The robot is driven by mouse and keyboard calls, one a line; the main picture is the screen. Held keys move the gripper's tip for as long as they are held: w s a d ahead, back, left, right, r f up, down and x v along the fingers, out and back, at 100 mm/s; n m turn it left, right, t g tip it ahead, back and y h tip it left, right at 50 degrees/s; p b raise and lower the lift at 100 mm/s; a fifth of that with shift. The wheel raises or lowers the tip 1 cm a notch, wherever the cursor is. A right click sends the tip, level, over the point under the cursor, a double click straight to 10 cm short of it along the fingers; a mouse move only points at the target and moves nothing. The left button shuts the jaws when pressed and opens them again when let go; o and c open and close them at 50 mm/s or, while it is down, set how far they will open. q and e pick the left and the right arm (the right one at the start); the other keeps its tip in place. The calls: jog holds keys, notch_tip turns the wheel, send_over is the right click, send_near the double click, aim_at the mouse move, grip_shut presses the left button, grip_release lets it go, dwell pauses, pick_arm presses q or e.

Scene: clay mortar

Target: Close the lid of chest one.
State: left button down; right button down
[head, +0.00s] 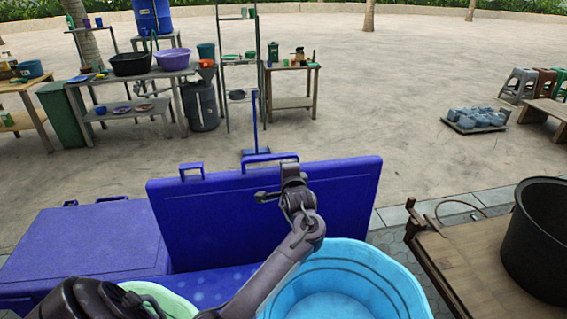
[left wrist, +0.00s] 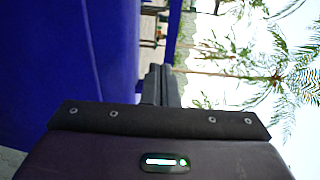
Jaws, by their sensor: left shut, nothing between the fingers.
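A blue chest stands open in the head view, its lid (head: 345,205) raised upright with two handles along the top edge. I see no label telling which chest is chest one. My left gripper (head: 291,168) is shut and empty, in front of the lid's upper part near the larger handle (head: 258,160). In the left wrist view its fingers (left wrist: 160,85) are together, with the blue lid surface (left wrist: 70,55) beside them. I cannot tell whether they touch the lid. The arm and basins hide much of the chest body. My right gripper is out of view.
A second blue chest (head: 85,240), closed, stands at left. A light blue basin (head: 345,290) and a pale green basin (head: 165,298) sit in front of the lid. A wooden table (head: 470,265) with a black pot (head: 545,240) is at right. Open paving lies behind the lid.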

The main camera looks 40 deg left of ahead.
pick_arm(q)
jog(key=shift+w+a+r, duration=0.2)
jog(key=shift+w+a, duration=0.4)
jog(key=shift+a, duration=0.15)
